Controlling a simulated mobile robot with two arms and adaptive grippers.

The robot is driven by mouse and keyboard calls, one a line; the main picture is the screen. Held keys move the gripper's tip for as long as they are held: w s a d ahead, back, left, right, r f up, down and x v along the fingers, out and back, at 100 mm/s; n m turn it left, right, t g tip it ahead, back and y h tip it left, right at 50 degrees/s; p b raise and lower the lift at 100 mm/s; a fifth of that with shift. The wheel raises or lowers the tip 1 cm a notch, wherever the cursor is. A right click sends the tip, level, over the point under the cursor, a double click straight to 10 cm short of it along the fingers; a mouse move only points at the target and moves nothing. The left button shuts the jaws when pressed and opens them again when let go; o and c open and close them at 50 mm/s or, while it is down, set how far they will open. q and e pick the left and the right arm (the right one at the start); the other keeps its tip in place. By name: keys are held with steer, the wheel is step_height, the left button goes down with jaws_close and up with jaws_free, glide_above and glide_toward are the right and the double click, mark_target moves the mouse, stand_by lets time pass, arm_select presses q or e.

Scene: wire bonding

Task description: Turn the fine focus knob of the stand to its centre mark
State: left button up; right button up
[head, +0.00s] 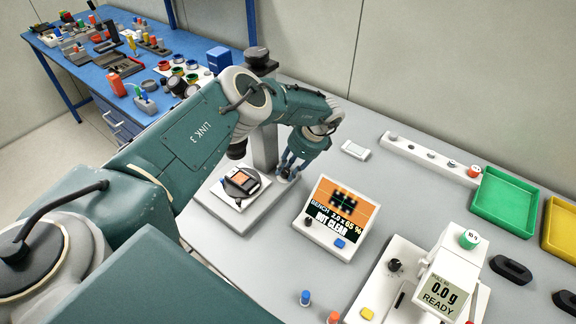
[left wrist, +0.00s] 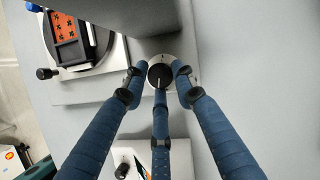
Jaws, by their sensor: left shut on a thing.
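The fine focus knob (left wrist: 160,75) is a black cap with a light pointer line over a pale dial, beside the grey stand (left wrist: 115,28) in the left wrist view. My left gripper (left wrist: 159,78) has its three blue fingers closed around the knob. In the head view my left gripper (head: 287,170) points down beside the stand's column (head: 264,147), low at its right side, and its fingers hide most of the knob. The screen (head: 338,209) shows a dark pattern on orange and reads "NOT CLEAR". My right gripper is out of view.
A round stage with an orange-topped part (head: 240,182) sits on the stand's base, left of the column. A scale (head: 440,284) reading "0.0 g", a green tray (head: 504,200) and a yellow tray (head: 561,229) stand to the right. Bench right of the stand is partly clear.

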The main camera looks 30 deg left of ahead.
arm_select(q)
steer(key=m+p, duration=0.2)
steer(key=p, duration=0.1)
steer(key=m+t+p, duration=0.1)
steer(key=m+p, duration=0.1)
steer(key=r+m+t+p, duration=0.1)
steer(key=m+p, duration=0.1)
steer(key=p, duration=0.1)
steer(key=shift+a+r+p, duration=0.1)
steer(key=shift+a+p, duration=0.25)
steer(key=shift+m+t+p, duration=0.4)
steer(key=m, duration=0.1)
steer(key=m+t+p, duration=0.1)
steer(key=shift+a+f+m, duration=0.1)
steer(key=shift+f+m, duration=0.15)
steer(key=shift+m, duration=0.05)
steer(key=shift+m+t+h, duration=0.4)
steer(key=shift+m+h, duration=0.2)
steer(key=shift+m, duration=1)
steer(key=o, duration=1)
steer(key=shift+o, duration=0.4)
steer(key=shift+s+f, duration=0.1)
steer(key=shift+f, duration=0.05)
